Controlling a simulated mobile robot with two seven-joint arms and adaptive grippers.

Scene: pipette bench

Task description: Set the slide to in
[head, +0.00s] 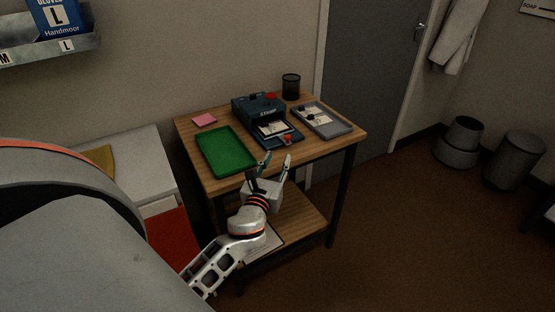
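A dark blue machine (255,108) with white lettering on its front stands on the wooden table. Its slide (284,133) sticks out at the front, with a white printed card (272,129) on it and a small red knob (287,139) near its front end. My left gripper (277,159) is at the table's front edge, its fingers apart and pointing up toward the slide. It is just in front of the knob in the picture, with a visible gap, and holds nothing. My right gripper is not in view.
A green tray (226,152) lies left of the machine, and a grey tray (340,127) with cards lies right. A black mesh cup (291,87) and a pink pad (204,120) stand toward the back. A lower shelf (300,218) lies under the tabletop.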

